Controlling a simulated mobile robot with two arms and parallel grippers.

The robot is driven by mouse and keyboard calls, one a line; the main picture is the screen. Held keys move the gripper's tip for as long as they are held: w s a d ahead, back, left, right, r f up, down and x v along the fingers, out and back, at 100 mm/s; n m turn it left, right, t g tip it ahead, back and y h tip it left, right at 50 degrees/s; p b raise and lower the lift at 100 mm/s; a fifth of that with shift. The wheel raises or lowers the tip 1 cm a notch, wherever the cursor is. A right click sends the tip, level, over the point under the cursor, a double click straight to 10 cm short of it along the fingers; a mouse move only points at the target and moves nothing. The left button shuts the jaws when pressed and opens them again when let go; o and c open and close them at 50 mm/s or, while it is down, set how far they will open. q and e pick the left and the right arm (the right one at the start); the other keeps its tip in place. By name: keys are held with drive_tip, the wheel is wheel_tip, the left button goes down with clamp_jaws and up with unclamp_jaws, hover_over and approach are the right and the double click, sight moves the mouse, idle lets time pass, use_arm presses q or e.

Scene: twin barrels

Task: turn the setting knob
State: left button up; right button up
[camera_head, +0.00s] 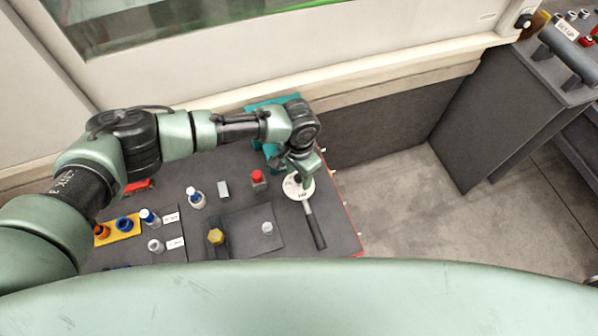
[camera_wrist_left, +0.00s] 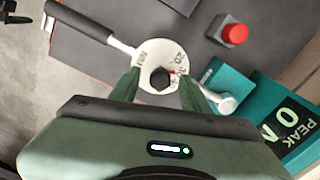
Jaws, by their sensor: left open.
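The setting knob (camera_wrist_left: 160,79) is a small black knob on a round white dial (camera_wrist_left: 158,52) with printed figures. In the head view the dial (camera_head: 293,192) lies near the right end of the dark table, partly under my left gripper (camera_head: 300,181). In the wrist view my left gripper (camera_wrist_left: 159,82) is open, with one green finger on each side of the knob. A gap shows beside the knob; whether a finger touches it I cannot tell. My right gripper is not in view.
A black-handled bar (camera_head: 314,226) extends from the dial toward the table's front. A red button (camera_head: 257,176) stands left of the dial. A teal device marked PEAK (camera_wrist_left: 290,118) is close to my gripper. Bottles and a yellow-topped part (camera_head: 215,237) stand further left.

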use_arm(q)
clamp_jaws()
drive_tip(key=shift+m, duration=0.3)
drive_tip(key=m, duration=0.5)
drive_tip(key=shift+w+b, duration=0.1)
drive_tip(key=shift+b, duration=0.2)
drive_tip(key=shift+m, duration=0.3)
drive_tip(key=shift+r, duration=0.1)
